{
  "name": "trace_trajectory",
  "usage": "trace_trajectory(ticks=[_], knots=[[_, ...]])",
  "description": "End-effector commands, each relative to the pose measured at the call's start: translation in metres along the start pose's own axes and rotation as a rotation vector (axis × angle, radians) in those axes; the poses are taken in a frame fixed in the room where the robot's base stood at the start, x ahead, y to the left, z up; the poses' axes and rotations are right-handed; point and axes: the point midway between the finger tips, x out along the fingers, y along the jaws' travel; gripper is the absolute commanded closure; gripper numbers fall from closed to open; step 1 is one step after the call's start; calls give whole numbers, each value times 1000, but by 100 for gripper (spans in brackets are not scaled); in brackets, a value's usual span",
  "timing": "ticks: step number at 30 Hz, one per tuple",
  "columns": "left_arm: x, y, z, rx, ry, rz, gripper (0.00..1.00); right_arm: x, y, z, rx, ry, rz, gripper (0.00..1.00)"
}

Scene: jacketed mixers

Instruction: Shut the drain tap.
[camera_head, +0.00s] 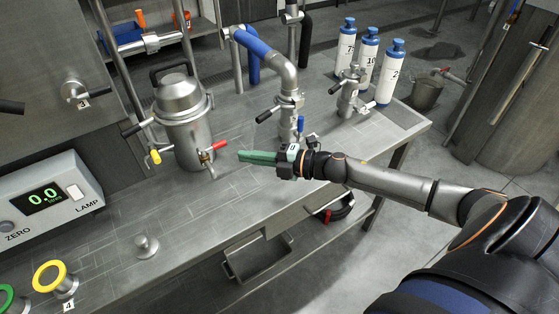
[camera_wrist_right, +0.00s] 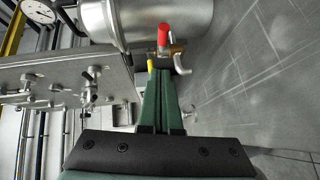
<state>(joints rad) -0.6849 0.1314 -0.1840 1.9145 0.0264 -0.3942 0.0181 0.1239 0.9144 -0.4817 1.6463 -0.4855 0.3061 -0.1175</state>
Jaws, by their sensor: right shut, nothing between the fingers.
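A tap (camera_head: 206,157) with a red lever (camera_head: 219,145) sits low on the front of a steel jacketed vessel (camera_head: 186,125). Its lever sticks out to the right, and its spout bends down over the bench. In the right wrist view the red lever (camera_wrist_right: 164,36) and the curved spout (camera_wrist_right: 182,64) show just beyond my fingertips. My right gripper (camera_head: 241,156) has green fingers, shut and empty. It is to the right of the red lever, apparently a little apart from it. My left gripper is not in view.
A yellow-handled tap (camera_head: 155,156) is on the vessel's left. A pipe stand (camera_head: 290,115) with a blue lever stands behind my right gripper. White bottles (camera_head: 391,72) stand at the back right. A digital readout box (camera_head: 48,197) is at the left. The bench front is mostly clear.

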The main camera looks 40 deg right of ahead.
Motion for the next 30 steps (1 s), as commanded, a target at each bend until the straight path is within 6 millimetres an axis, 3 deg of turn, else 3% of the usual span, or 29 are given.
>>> trace_trajectory(ticks=[6, 15, 26, 30], knots=[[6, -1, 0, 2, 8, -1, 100, -36, -3, 4, 1, -1, -4, 100], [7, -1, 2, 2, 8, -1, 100, -64, 0, 6, 1, 0, -1, 100], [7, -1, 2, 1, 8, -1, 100, -69, 1, 7, 5, -3, 3, 100], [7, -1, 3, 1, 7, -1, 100, -63, -5, 4, 82, -76, 25, 100]])
